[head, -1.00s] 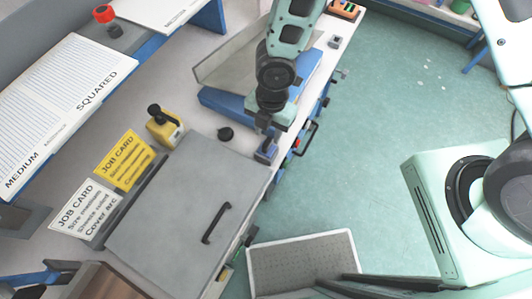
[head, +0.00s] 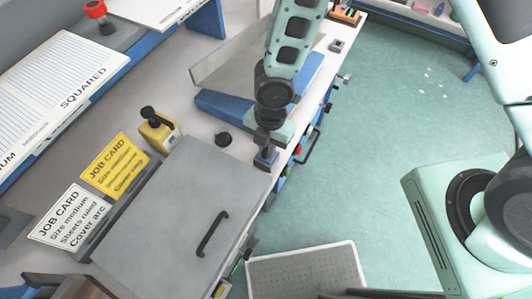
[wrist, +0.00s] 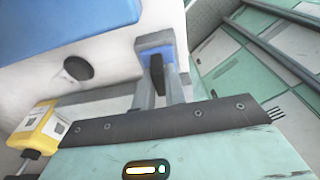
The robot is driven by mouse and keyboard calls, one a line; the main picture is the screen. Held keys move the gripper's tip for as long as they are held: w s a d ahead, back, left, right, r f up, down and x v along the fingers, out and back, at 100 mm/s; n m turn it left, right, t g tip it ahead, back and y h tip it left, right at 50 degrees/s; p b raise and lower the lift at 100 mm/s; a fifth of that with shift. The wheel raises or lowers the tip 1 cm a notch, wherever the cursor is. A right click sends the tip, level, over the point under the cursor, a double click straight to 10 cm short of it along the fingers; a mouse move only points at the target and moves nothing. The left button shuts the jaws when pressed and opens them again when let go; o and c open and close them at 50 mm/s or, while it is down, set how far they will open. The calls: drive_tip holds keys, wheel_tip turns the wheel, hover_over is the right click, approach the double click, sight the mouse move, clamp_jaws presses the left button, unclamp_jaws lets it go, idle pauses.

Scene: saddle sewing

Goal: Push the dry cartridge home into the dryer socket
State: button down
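My gripper (head: 268,140) points down at the bench's right edge in the head view. A small blue-grey block (head: 265,160) sits right at its fingertips. In the wrist view the two grey fingers (wrist: 159,90) stand apart with a narrow dark piece (wrist: 157,66) between them, and a blue block (wrist: 155,42) shows at their tips. I cannot tell whether the fingers touch the dark piece, or which of these parts is the cartridge and which the socket. The lower end of the dark piece is hidden behind my gripper body.
A grey lidded box (head: 175,215) with a black handle fills the near bench. A yellow block (head: 158,135) with a black knob and a round black cap (head: 223,139) stand beyond it. A blue-based tray (head: 225,107) is behind my gripper. Floor is open to the right.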

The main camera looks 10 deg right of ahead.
drive_tip(key=shift+r, duration=0.2)
drive_tip(key=shift+r+p, duration=1.75)
drive_tip(key=shift+r, duration=0.15)
drive_tip(key=shift+r, duration=0.1)
drive_tip(key=shift+r+p, duration=1.75)
drive_tip(key=shift+r, duration=0.2)
drive_tip(key=shift+f, duration=0.1)
